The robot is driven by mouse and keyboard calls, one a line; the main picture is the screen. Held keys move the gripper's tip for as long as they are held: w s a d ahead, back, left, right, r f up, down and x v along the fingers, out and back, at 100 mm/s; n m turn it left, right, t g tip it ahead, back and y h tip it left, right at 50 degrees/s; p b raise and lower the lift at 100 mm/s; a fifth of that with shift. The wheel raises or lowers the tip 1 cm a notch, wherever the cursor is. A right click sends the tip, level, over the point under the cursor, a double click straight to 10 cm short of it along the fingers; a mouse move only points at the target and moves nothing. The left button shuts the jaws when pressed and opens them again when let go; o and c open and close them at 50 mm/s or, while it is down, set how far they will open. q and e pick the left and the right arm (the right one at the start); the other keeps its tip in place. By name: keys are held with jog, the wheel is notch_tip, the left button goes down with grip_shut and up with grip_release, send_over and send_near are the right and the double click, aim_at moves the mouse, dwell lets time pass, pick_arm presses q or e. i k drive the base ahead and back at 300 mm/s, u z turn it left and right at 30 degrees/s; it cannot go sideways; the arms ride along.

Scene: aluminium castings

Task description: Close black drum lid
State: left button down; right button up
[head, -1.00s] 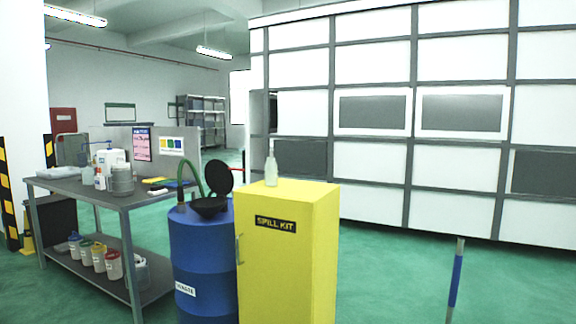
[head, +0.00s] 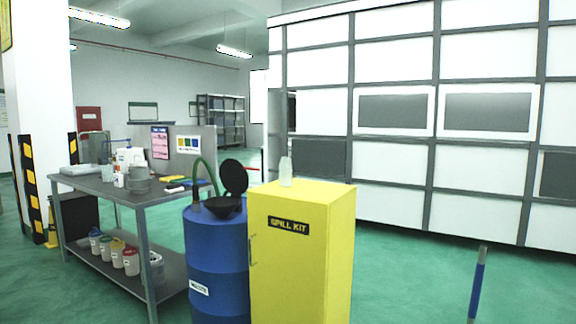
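The black drum lid (head: 234,177) stands raised and tilted open above a black funnel (head: 222,206) on top of the blue drum (head: 217,262). A green hose (head: 205,172) rises from the drum top beside the funnel. Neither of my grippers shows in the head view. The lower part of the drum is cut off by the picture's bottom edge.
A yellow spill kit cabinet (head: 302,250) with a clear bottle (head: 286,172) on top stands right beside the drum. A grey workbench (head: 110,190) with containers is on the left. A blue-banded post (head: 478,288) stands at right. Green floor (head: 400,270) is free between.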

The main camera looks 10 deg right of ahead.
aim_at(233, 175)
jog(key=u, duration=0.25)
jog(key=i, duration=2.45)
jog(key=u, duration=0.15)
